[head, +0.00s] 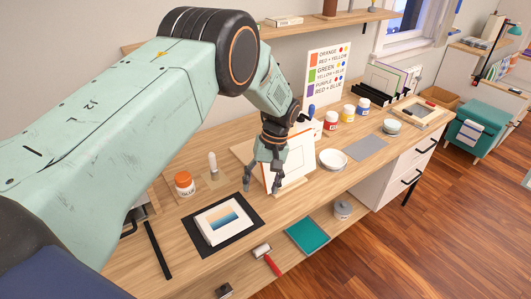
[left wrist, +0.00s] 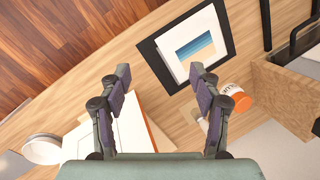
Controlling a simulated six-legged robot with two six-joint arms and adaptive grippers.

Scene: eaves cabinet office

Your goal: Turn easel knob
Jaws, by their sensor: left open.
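A small wooden tabletop easel (head: 290,188) stands on the desk and holds a white canvas (head: 300,160) with a thin orange outline. My left gripper (head: 262,186) hangs in front of the easel's left part, pointing down, and covers some of it. Its fingers are apart with nothing between them. In the left wrist view the open fingers (left wrist: 159,84) show above the desk, with the canvas (left wrist: 130,128) behind and beside the left finger. I cannot make out the easel's knob in either view. My right gripper is in neither view.
A painted card on a black mat (head: 251,208) lies left of the gripper. A white bowl (head: 333,159), paint jars (head: 348,112) and a grey mat (head: 366,147) are to the right. A lower shelf holds a teal item (head: 307,236).

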